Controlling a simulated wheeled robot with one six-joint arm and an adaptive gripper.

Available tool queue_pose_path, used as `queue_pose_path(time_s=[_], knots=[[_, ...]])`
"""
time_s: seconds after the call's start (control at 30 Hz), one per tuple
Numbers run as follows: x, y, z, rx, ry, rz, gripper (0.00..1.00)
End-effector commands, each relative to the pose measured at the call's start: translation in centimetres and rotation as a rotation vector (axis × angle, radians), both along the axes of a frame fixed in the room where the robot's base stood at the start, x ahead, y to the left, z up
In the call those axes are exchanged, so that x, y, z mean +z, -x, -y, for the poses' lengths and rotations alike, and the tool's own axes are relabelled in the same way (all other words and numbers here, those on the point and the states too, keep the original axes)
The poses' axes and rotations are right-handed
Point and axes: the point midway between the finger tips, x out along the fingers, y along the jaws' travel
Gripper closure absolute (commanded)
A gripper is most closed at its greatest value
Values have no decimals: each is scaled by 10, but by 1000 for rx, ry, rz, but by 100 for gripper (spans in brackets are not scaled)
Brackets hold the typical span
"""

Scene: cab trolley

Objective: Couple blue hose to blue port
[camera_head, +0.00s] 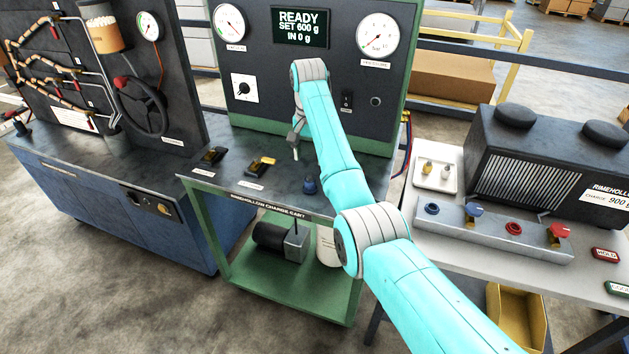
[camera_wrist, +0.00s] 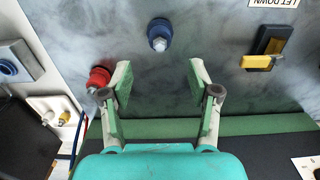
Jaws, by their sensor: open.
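My gripper (camera_head: 297,150) hangs over the green charge cart's top; its open, empty jaws also show in the wrist view (camera_wrist: 161,82). A blue hose fitting (camera_head: 310,186) stands on the cart top near its front edge. In the wrist view the blue fitting (camera_wrist: 160,36) lies ahead of the gap between the fingers, apart from both. A red fitting (camera_wrist: 100,77) is just outside the left finger; my arm hides it in the head view. The blue port (camera_head: 432,208) is at the left end of a grey manifold (camera_head: 490,232) on the right bench.
A blue valve handle (camera_head: 475,210), red port (camera_head: 514,228) and red valve handle (camera_head: 558,235) share the manifold. The cart's gauge panel (camera_head: 270,100) rises behind the gripper. Yellow-handled valves (camera_head: 258,165) sit left on the cart. Hoses (camera_head: 407,145) hang at its right side.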

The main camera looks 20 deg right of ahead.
Motion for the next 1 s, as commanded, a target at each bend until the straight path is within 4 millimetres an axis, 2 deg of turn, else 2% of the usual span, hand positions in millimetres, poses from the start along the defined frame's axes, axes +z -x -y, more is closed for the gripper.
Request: queue_pose_path(time_s=[0.27, 0.7, 1.0], knots=[[-6, 0, 0, 0, 0, 0, 39], [-58, 1, 0, 0, 0, -2, 39], [-84, 0, 0, 0, 0, 0, 39]])
